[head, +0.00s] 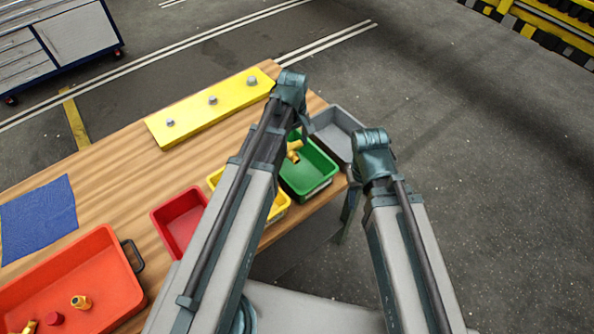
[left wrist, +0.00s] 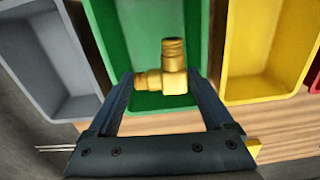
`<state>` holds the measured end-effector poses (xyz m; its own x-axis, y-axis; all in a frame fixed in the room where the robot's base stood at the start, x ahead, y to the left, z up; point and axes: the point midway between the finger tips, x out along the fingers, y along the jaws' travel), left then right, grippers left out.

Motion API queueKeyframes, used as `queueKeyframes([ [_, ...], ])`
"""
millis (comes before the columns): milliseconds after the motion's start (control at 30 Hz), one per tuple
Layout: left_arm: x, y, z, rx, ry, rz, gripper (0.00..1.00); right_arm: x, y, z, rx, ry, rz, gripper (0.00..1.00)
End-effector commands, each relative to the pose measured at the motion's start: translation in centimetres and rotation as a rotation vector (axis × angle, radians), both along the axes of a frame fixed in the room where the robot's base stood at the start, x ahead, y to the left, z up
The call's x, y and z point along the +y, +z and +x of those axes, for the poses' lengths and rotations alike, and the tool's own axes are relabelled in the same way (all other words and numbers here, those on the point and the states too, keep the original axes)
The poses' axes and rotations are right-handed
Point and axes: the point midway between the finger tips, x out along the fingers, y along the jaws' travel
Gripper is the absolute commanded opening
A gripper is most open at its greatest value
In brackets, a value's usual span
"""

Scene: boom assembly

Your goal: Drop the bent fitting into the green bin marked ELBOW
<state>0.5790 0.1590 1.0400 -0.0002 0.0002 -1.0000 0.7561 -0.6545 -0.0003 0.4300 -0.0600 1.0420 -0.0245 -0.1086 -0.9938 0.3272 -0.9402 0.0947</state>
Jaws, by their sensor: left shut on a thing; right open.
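The bent fitting (left wrist: 174,78) is a brass-coloured elbow, held between the fingers of my left gripper (left wrist: 160,82). In the left wrist view it shows in front of the green bin (left wrist: 118,22). In the head view the fitting (head: 294,152) appears over the green bin (head: 314,180), partly hidden by my left arm; its exact height above the bin is hard to tell. No lettering on the bin is readable. My left gripper is mostly hidden by its arm in the head view.
A grey bin (head: 338,130) and a yellow bin (head: 277,213) flank the green one. A red bin (head: 180,218) stands further left. An orange tray (head: 105,262) holds several parts. A yellow board (head: 190,122) with bolts and a blue mat (head: 38,218) lie on the wooden table.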

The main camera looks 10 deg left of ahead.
Motion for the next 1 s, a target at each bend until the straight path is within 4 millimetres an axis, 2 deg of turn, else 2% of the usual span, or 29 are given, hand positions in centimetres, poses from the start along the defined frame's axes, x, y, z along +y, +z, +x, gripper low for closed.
queueKeyframes([
  [33,0.0,-1.3,0.0,0.000,0.000,0.000,0.18,0.0,-1.3,0.0,0.000,0.001,0.000,0.50],
  [200,0.0,-2.8,0.0,0.000,0.000,0.000,0.18,0.0,-2.8,0.0,0.000,0.001,0.000,0.50],
  [533,0.0,-2.9,0.0,0.000,0.000,0.000,0.18,0.0,-2.9,0.0,0.000,0.000,0.000,0.50],
  [567,0.0,-2.9,0.0,0.000,0.000,0.000,0.87,0.0,-2.9,0.0,0.000,0.000,0.000,0.50],
  [600,0.0,-2.9,0.0,0.000,0.000,0.000,0.95,0.0,-2.9,0.0,0.000,0.000,0.000,0.50],
  [633,0.0,-2.9,0.0,0.000,0.000,0.000,1.00,0.0,-2.9,0.0,0.000,0.000,0.000,0.50],
  [1000,0.0,-2.6,0.0,0.000,0.000,0.000,1.00,0.0,-2.6,0.0,0.000,0.000,0.000,0.50],
])
